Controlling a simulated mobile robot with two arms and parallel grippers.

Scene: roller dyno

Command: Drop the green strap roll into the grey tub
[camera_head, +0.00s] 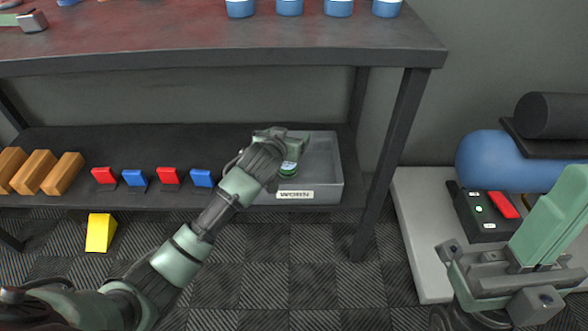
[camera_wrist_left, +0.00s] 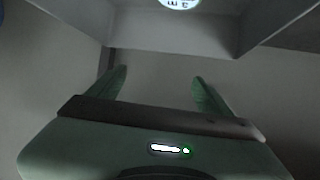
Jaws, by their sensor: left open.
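The grey tub (camera_head: 321,188), with a white label reading "WORN", stands on the lower shelf at its right end. The green strap roll (camera_head: 288,169), with a pale top label, appears to lie inside the tub at its left side, partly hidden by my arm. My left gripper (camera_head: 275,137) is over the back left of the tub. In the left wrist view its fingers (camera_wrist_left: 158,87) are apart with nothing between them. The roll's pale label (camera_wrist_left: 180,3) shows at the top edge there, apart from the fingers. My right gripper (camera_head: 505,282) is at the lower right, its jaws unclear.
Orange-brown blocks (camera_head: 35,171) and several red and blue pieces (camera_head: 135,178) line the lower shelf (camera_head: 110,143). A yellow wedge (camera_head: 100,232) is on the floor. The bench leg (camera_head: 387,160) rises right of the tub. A blue roller (camera_head: 500,160) stands farther right.

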